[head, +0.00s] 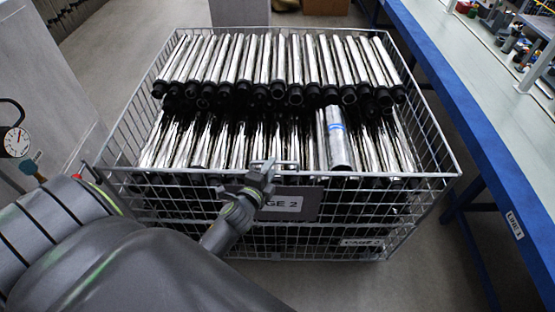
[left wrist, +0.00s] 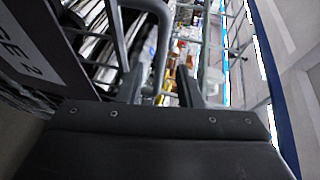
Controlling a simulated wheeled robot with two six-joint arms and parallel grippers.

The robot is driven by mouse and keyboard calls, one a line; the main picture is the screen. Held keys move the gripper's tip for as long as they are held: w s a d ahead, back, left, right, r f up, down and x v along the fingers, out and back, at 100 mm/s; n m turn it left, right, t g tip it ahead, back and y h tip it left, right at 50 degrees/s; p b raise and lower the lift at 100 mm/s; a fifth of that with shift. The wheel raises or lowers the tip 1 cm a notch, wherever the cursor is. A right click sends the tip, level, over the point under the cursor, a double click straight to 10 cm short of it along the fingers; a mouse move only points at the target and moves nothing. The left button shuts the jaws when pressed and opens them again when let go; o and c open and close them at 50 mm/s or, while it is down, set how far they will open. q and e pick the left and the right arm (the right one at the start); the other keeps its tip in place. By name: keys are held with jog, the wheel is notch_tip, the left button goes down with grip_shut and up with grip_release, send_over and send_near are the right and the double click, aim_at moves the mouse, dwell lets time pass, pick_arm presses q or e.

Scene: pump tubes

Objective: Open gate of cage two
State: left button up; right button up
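The wire cage (head: 420,208) stands in front of me, filled with shiny metal tubes. Its front side has a dark plate (head: 304,204) whose visible letters end in "GE 2"; my gripper covers the rest. The plate also shows at the left of the left wrist view (left wrist: 35,50). My left gripper (head: 262,176) is at the top middle of the front side, by the latch area at the top rail. In the left wrist view its fingers (left wrist: 160,88) are apart, with a bent metal bar (left wrist: 163,55) between or just beyond them. Contact cannot be told. My right gripper is out of view.
A blue-edged table (head: 460,115) runs along the right side of the cage, with small parts at its far end. A grey cabinet (head: 60,85) and a pressure gauge (head: 16,142) are at the left. The floor right of the cage front is clear.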

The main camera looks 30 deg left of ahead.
pick_arm(q)
jog(key=x, duration=0.5)
jog(key=shift+w+f+b, duration=0.1)
jog(key=shift+w+b, duration=0.2)
grip_shut()
